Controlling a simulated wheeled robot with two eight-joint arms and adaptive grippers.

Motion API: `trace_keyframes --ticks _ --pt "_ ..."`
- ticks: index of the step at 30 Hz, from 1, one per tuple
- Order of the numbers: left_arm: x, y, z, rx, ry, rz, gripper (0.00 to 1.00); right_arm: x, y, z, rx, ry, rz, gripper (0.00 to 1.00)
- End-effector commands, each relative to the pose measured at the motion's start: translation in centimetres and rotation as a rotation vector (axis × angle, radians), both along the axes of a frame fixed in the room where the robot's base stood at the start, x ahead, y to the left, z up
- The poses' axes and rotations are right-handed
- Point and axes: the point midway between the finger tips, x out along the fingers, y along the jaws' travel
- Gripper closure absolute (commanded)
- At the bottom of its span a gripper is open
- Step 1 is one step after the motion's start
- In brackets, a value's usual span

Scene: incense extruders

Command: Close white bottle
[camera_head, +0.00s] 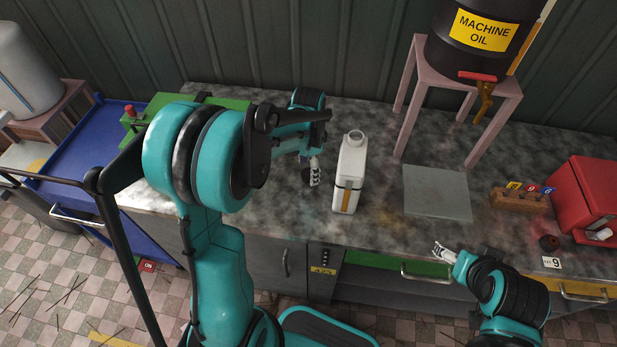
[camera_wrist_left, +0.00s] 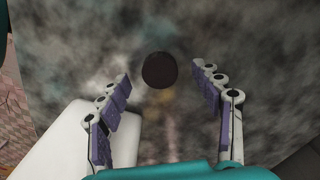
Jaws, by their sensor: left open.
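The white bottle (camera_head: 347,180) stands upright on the counter in the head view, with its mouth uncovered. Its white body also shows at the lower left of the left wrist view (camera_wrist_left: 72,145). A dark round cap (camera_wrist_left: 160,70) lies on the counter in the left wrist view, just ahead of and between the spread fingers. My left gripper (camera_head: 315,177) is open and empty, pointing down just left of the bottle. The same gripper shows in the wrist view (camera_wrist_left: 167,88). My right gripper (camera_head: 443,252) hovers at the counter's front edge, right of the bottle; its opening is unclear.
A machine oil drum (camera_head: 482,40) rests on a pink stand (camera_head: 405,105) at the back right. A grey plate (camera_head: 437,193) lies right of the bottle. A wooden block (camera_head: 518,200), a small dark round object (camera_head: 548,243) and a red box (camera_head: 590,195) are farther right.

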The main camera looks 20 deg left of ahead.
Motion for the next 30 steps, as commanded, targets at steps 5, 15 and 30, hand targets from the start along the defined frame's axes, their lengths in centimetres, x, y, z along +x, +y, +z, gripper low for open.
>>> trace_keyframes --ticks 5,15,30 --pt "0.01 -0.02 -1.25 0.0 0.0 0.0 0.34 0.0 0.0 -0.54 0.0 0.0 0.0 0.23" --pt "0.0 -0.03 -1.13 0.0 0.0 0.0 0.52 0.01 0.0 -0.42 0.0 0.0 0.0 0.23" --pt "-0.01 -0.02 -0.6 0.0 0.0 0.0 0.69 0.0 0.0 -0.19 0.0 0.0 0.0 0.23"
